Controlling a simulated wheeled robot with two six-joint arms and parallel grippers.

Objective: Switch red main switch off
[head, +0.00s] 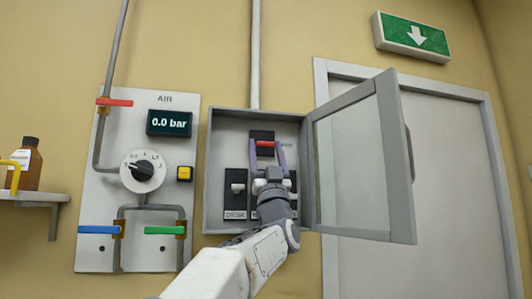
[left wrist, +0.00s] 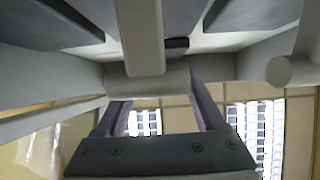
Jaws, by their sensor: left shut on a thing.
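The red main switch (head: 265,144) is a short horizontal red handle on a dark plate, at the top inside the open grey wall cabinet (head: 214,150). My left gripper (head: 266,147) reaches up into the cabinet, its two fingers on either side of the red handle and shut on it. In the left wrist view the fingers (left wrist: 165,110) show at the bottom. A pale T-shaped lever (left wrist: 147,80) crosses in front of them and hides the fingertips and the red handle. My right gripper is in neither view.
A white-levered switch (head: 237,187) sits below and left of the gripper; others are partly hidden behind it. The cabinet's glazed door (head: 410,170) stands open on the right. The air panel (head: 90,200) with valves, dial and display is on the left.

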